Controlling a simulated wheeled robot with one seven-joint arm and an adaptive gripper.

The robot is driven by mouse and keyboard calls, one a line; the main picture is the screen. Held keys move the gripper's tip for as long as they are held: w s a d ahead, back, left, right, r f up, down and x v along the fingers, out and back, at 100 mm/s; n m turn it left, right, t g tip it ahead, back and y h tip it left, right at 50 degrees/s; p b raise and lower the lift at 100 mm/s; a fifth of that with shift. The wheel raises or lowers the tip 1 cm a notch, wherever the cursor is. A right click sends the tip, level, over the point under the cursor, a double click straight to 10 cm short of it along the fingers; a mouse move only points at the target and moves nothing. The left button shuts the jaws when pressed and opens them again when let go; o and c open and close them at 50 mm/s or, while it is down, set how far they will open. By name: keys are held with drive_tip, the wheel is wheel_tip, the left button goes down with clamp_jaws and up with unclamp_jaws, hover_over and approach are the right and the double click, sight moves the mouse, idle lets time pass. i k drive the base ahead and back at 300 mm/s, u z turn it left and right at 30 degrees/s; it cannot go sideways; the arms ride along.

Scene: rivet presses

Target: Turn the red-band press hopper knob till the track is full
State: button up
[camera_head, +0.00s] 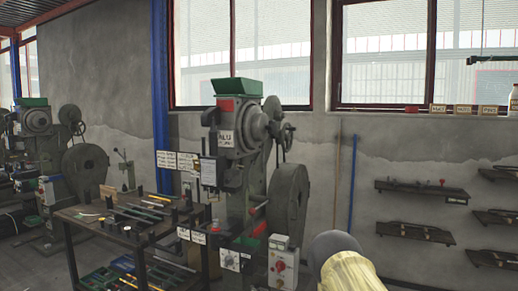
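A grey-green press (236,170) stands in the middle of the head view, with a red patch (226,104) on its upper front. A green hopper (238,86) sits on its top. A round drum (258,126) and a small handwheel-like part (287,134) are on the right of its head. I cannot tell which part is the hopper knob. The track and its fill are too small to make out. A rounded grey and cream part at the bottom, probably my arm, covers the floor right of the press. My gripper is not in view.
A dark workbench (115,222) with rods and tools stands left of the press. A control box with a red button (282,266) is at the press's lower right, beside a large flywheel (288,199). Another press (42,150) stands far left. Wall shelves (423,192) hang at right.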

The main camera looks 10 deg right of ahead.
sight(271, 127)
drive_tip(key=u, duration=0.3)
drive_tip(key=k, duration=0.35)
drive_tip(key=z, duration=1.45)
drive_tip(key=i, duration=1)
drive_tip(key=u, duration=0.35)
drive_tip(key=i, duration=1)
drive_tip(key=u, duration=0.85)
